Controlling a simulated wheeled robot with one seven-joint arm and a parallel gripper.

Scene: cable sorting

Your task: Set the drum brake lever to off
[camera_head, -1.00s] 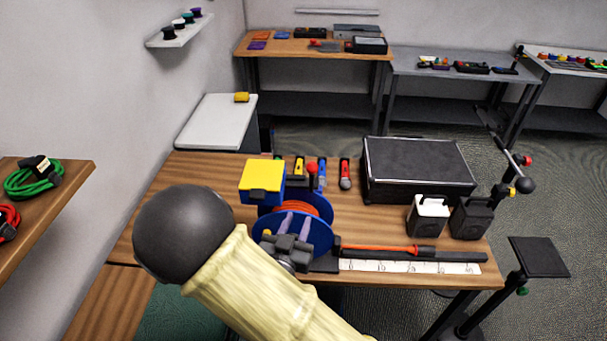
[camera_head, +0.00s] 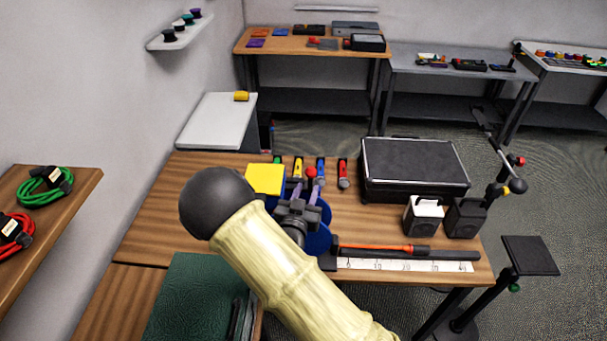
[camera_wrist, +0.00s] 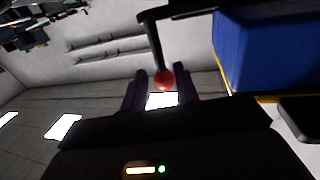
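The brake lever shows in the wrist view as a black bar ending in a red ball knob (camera_wrist: 165,80). The knob also shows in the head view (camera_head: 311,172), just beyond my fingertips. My gripper (camera_head: 306,184) is open, and in the wrist view its two purple fingers (camera_wrist: 162,77) stand apart on either side of the knob. I cannot tell whether they touch it. The blue drum (camera_head: 319,241) on the wooden bench is mostly hidden behind my gripper and arm.
Several coloured tools (camera_head: 343,174) stand behind the drum. A black case (camera_head: 415,165) and two small boxes (camera_head: 423,215) are to the right. An orange-and-black rod (camera_head: 400,250) lies above a white ruler strip (camera_head: 405,265) at the front edge.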

